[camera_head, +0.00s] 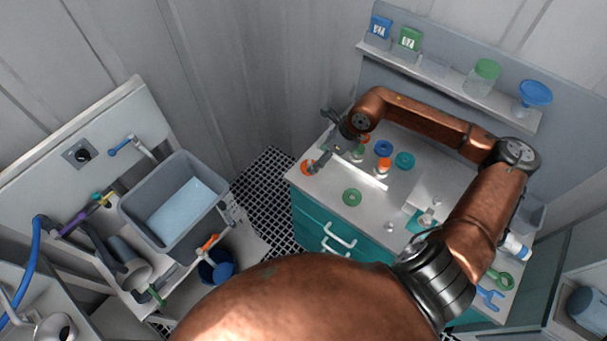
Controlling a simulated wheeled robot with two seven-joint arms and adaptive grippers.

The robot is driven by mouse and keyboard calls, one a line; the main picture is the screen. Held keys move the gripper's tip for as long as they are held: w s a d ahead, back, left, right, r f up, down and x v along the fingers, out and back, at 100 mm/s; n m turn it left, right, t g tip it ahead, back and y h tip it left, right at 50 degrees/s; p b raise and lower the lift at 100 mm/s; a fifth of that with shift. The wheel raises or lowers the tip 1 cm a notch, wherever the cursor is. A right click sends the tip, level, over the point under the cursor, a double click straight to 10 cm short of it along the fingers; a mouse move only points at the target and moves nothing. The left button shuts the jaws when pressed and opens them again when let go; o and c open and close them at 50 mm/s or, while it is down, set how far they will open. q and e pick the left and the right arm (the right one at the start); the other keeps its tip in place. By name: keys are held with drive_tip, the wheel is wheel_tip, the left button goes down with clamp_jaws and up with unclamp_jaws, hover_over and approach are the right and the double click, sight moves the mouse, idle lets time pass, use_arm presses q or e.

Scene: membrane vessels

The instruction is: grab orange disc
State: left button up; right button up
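An orange disc (307,168) lies at the left corner of the white counter top. Another orange piece (363,138) shows partly behind my wrist, and an orange-topped small vessel (384,165) stands farther right. My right gripper (321,138) is at the left end of the counter, with its two fingers spread apart and nothing visible between them. One fingertip is close to the orange disc; I cannot tell whether it touches. My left gripper is not in view.
A blue ring (383,148), a teal ring (404,160) and a green ring (351,197) lie on the counter (330,190). A shelf (450,83) with jars runs behind. A grey sink basin (140,208) is at left, with open grid floor (265,190) between.

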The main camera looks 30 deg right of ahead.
drive_tip(key=shift+n+h, duration=0.3)
drive_tip(key=shift+n, duration=0.1)
drive_tip(key=shift+d+x, duration=0.2)
drive_tip(key=shift+x, duration=1.1)
drive_tip(key=shift+d+x, duration=0.15)
drive_tip(key=shift+x, duration=1.1)
drive_tip(key=shift+d+x, duration=0.2)
drive_tip(key=shift+x, duration=1.1)
drive_tip(key=shift+f, duration=0.1)
drive_tip(key=shift+c, duration=0.6)
drive_tip(key=c, duration=1.2)
drive_tip(key=shift+o, duration=0.2)
